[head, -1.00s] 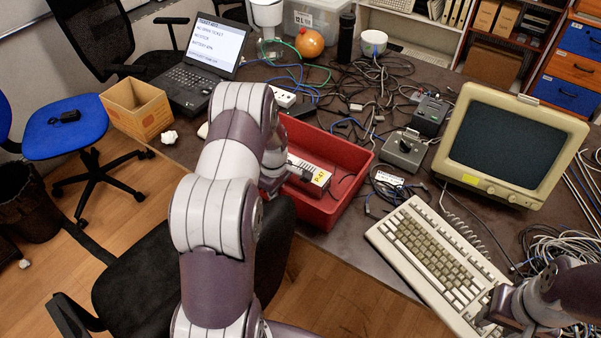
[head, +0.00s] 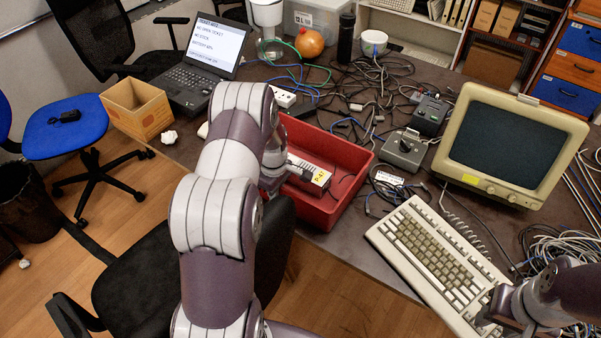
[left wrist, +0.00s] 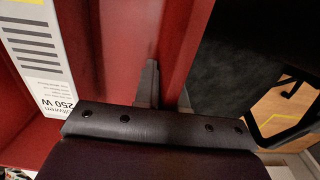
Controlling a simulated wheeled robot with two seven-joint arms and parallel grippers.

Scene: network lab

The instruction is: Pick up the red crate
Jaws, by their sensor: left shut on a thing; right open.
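The red crate (head: 318,214) sits on the table near its front edge, partly hidden behind my left arm in the head view. A white box with a yellow label (head: 313,172) lies inside it. In the left wrist view the crate (left wrist: 110,45) fills the upper left, with the white printed box (left wrist: 35,50) beside its wall. My left gripper (left wrist: 168,95) is shut on the crate's wall, one finger on each side. In the head view the arm mostly hides this gripper. My right gripper (head: 490,312) is open and empty by the keyboard's lower right corner.
The beige keyboard (head: 430,255) and monitor (head: 510,140) stand right of the crate. Cables and a grey switch box (head: 402,150) lie close to its right side. A cardboard box (head: 137,108) and laptop (head: 205,70) are at the left. A black chair (head: 170,255) is below the table edge.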

